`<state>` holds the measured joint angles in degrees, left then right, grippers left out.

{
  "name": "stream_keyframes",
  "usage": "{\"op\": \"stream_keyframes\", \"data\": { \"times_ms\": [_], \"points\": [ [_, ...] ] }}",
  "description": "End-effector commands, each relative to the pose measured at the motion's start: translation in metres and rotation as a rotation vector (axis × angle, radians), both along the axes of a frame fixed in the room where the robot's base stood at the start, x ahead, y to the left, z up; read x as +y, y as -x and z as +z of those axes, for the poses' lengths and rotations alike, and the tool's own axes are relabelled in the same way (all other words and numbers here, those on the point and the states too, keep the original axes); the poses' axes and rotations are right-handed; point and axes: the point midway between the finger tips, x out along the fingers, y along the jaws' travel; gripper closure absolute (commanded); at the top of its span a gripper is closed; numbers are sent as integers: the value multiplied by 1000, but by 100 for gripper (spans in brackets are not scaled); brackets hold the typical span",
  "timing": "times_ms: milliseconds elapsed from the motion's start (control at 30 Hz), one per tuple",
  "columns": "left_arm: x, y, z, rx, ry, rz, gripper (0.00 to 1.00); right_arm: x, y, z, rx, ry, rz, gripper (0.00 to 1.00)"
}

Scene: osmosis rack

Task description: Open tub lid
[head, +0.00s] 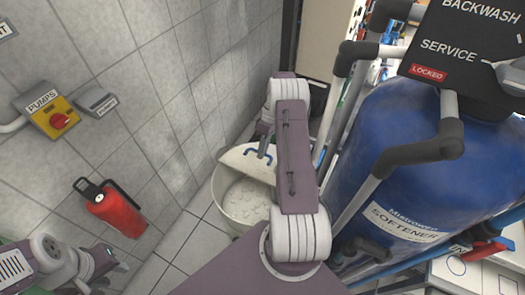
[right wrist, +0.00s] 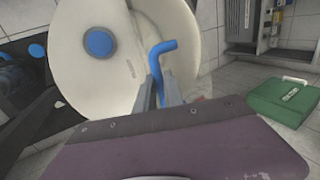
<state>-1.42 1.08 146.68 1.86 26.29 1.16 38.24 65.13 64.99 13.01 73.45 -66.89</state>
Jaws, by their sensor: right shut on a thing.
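The cream tub (head: 240,205) stands on the floor against the tiled wall, with pale lumpy contents showing inside. Its cream lid (head: 240,160) is tilted up above the tub's mouth, and it fills much of the right wrist view (right wrist: 85,85). A bent blue handle (right wrist: 161,55) stands at the lid's edge. My right gripper (right wrist: 159,92) is shut on this blue handle. In the head view my right arm hides part of the tub and lid. My left gripper (head: 112,262) is at the lower left, away from the tub; its finger opening is unclear.
A large blue softener tank (head: 420,150) with grey pipes stands close on the right. A red fire extinguisher (head: 113,207) and a yellow pumps switch (head: 52,115) are on the left wall. A green case (right wrist: 285,101) lies on the floor.

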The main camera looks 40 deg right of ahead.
Motion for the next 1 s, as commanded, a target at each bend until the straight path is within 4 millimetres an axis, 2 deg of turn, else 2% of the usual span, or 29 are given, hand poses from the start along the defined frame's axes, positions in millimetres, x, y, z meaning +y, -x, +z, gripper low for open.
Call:
{"op": "stream_keyframes", "data": {
  "times_ms": [33,100,467,567,800,1000],
  "points": [
    [0,0,-1,0,0,0,64,1,2,-3,7,-2,4,79],
    [0,0,-1,0,0,0,64,1,2,-2,6,-2,4,66],
    [0,0,-1,0,0,0,64,-1,0,2,2,-1,1,66],
    [0,0,-5,0,0,0,64,-7,-3,13,1,0,0,66],
    [0,0,-11,0,0,0,64,-27,-10,54,0,1,0,66],
    [0,0,-11,0,0,0,64,-35,-14,73,2,-1,1,66]
  ]
}}
